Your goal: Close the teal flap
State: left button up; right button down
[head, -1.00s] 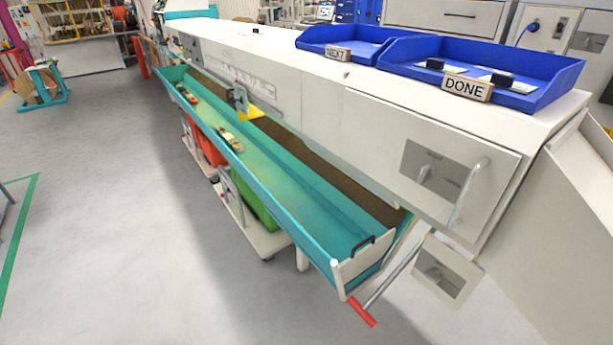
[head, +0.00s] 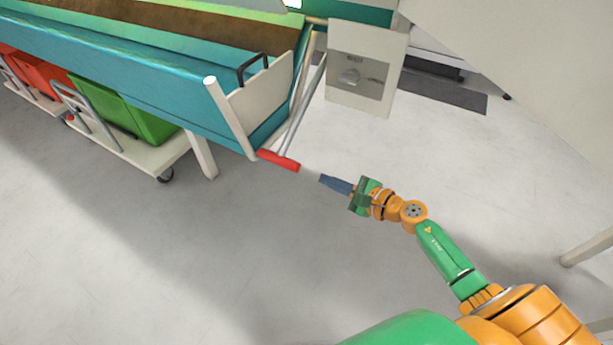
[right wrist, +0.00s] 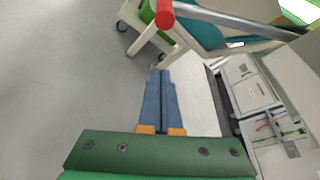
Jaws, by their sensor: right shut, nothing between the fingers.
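The teal flap (head: 150,90) hangs open as a long trough along the machine's side, at the upper left of the head view. A lever with a red handle (head: 279,160) sticks out at its near end; the red handle (right wrist: 164,14) also shows at the top of the right wrist view. My right gripper (head: 322,179) is shut and empty, a little to the right of the red handle and apart from it. Its blue fingers (right wrist: 160,75) lie together in the right wrist view. My left gripper is not in view.
A trolley (head: 155,160) with a green bin (head: 140,115) stands under the flap, with a red bin (head: 42,80) farther left. The floor below is clear.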

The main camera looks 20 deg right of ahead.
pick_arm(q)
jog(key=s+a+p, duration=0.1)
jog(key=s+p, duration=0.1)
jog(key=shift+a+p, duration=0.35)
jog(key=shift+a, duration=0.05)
pick_arm(e)
jog(key=w+a+r, duration=0.1)
jog(key=w+a, duration=0.3)
jog(key=shift+a+r, duration=0.25)
jog(key=shift+a, duration=0.05)
